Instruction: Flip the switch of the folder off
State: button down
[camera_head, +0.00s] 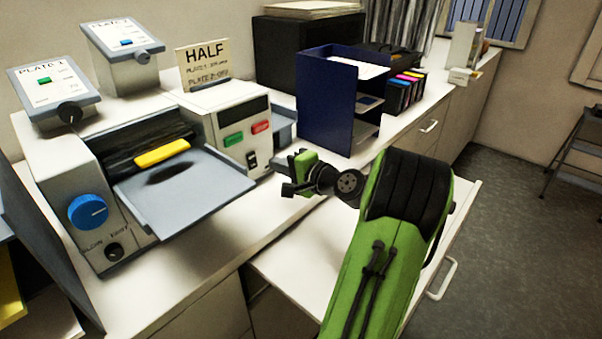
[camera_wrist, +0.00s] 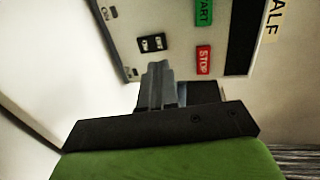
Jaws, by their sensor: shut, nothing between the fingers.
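A cream machine (camera_head: 222,126) with a dark display, a green START button (camera_head: 233,139) and a red STOP button (camera_head: 261,127) stands on the counter. Its black rocker switch (camera_head: 251,160) is low on the front panel. In the wrist view the switch (camera_wrist: 152,43) lies just beyond my fingertips, with the STOP button (camera_wrist: 203,60) to its right. My gripper (camera_wrist: 157,68) is shut and empty, pointing at the panel near the switch; contact cannot be told. In the head view my gripper (camera_head: 287,187) is in front of the machine, to the right of the switch. Which way the rocker is pressed is unclear.
A grey tray (camera_head: 190,195) of the machine with a blue knob (camera_head: 88,211) juts out at left. A HALF sign (camera_head: 204,65) stands on the cream machine. A dark blue rack (camera_head: 327,105) stands close behind my gripper. The counter's front edge runs below my arm.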

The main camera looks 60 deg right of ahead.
jog(key=s+a+r, duration=0.1)
jog(key=s, duration=0.7)
jog(key=shift+s+r, duration=0.25)
jog(key=shift+r, duration=0.05)
jog(key=shift+s, duration=0.1)
